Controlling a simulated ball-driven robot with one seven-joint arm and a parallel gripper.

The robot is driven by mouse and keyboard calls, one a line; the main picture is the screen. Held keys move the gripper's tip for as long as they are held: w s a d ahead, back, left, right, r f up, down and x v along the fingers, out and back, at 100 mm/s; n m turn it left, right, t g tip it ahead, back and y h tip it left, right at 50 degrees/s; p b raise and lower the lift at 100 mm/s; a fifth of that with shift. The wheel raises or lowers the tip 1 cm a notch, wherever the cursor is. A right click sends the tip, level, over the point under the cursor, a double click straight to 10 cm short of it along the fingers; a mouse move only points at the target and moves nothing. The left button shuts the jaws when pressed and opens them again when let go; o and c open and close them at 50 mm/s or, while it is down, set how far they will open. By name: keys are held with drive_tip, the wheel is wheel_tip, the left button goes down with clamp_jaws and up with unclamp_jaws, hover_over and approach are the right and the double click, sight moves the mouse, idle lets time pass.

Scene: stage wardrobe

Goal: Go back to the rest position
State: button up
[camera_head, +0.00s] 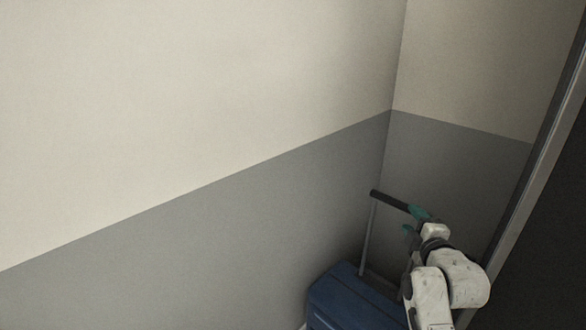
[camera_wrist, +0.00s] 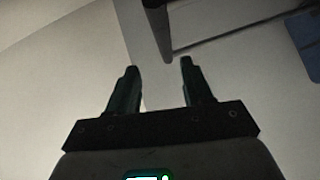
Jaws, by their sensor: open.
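My gripper (camera_head: 411,220) is at the lower right in the head view, at the end of my white arm, beside the right end of a dark handle bar (camera_head: 388,199). In the wrist view my gripper (camera_wrist: 159,66) has its two dark teal fingers apart, with nothing between them.
The bar tops a grey pole (camera_head: 367,240) rising from a blue case (camera_head: 340,295) on the floor near the wall corner. The two-tone wall (camera_head: 220,225) fills the left and middle. A grey upright edge (camera_head: 530,190) and a dark area stand at the right.

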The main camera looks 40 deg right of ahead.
drive_tip(key=s+a+f+m+g+y+p, duration=0.15)
drive_tip(key=a+f+y, duration=0.25)
drive_tip(key=a+f, duration=0.5)
drive_tip(key=s+a+f+m+g+y+p, duration=0.1)
drive_tip(key=a+f+m+g+y+p, duration=0.2)
drive_tip(key=a, duration=1)
drive_tip(key=s+a+f+m+g+y, duration=0.3)
drive_tip(key=s+a+g, duration=0.4)
drive_tip(key=s+a, duration=0.4)
drive_tip(key=s+f+m, duration=0.1)
drive_tip(key=s+f, duration=0.1)
drive_tip(key=s, duration=0.1)
drive_tip(key=shift+s, duration=0.4)
